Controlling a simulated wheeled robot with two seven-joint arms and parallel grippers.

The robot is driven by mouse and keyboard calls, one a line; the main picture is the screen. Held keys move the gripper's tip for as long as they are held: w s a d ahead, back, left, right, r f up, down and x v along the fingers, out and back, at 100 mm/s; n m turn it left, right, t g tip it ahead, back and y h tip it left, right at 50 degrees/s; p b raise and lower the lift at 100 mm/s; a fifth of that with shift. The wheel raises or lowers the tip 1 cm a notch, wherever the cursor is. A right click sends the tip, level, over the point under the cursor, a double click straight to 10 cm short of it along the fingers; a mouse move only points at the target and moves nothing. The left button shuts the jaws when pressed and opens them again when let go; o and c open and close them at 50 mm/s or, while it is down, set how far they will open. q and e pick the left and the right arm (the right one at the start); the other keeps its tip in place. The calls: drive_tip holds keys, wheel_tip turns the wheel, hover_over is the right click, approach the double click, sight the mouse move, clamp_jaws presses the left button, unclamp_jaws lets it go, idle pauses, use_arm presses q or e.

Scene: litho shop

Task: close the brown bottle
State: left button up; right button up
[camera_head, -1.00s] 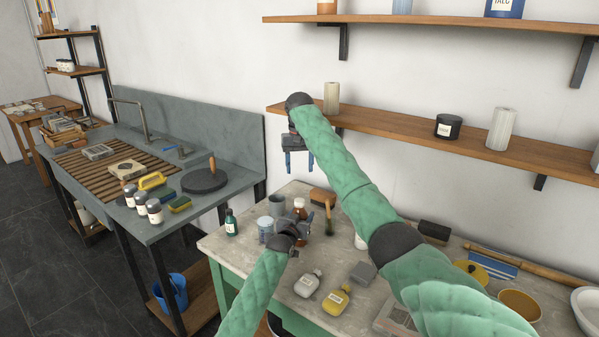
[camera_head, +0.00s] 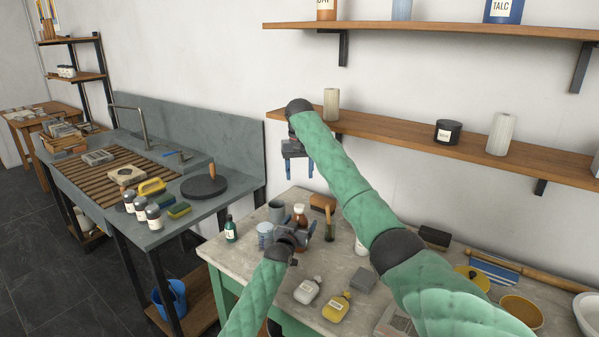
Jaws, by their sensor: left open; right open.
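The brown bottle (camera_head: 301,220) stands upright on the worktable, with a pale top. I cannot tell whether that top is a seated cap. My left gripper (camera_head: 308,232) is open at the bottle, low in front of it, and hides part of its body. I cannot tell whether the fingers touch it. My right gripper (camera_head: 299,169) is open and empty, pointing down, above and behind the bottle and apart from it.
A green bottle (camera_head: 230,229), a grey cup (camera_head: 276,211) and a pale tin (camera_head: 265,235) stand left of the brown bottle. A brush (camera_head: 329,222) stands to its right. White (camera_head: 307,291) and yellow (camera_head: 336,306) bottles are in front. A shelf (camera_head: 400,130) is behind.

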use_arm(q)
drive_tip(key=b+v, duration=0.1)
drive_tip(key=v, duration=0.5)
drive_tip(key=shift+s+b, duration=0.2)
drive_tip(key=shift+b, duration=0.2)
drive_tip(key=shift+a, duration=0.15)
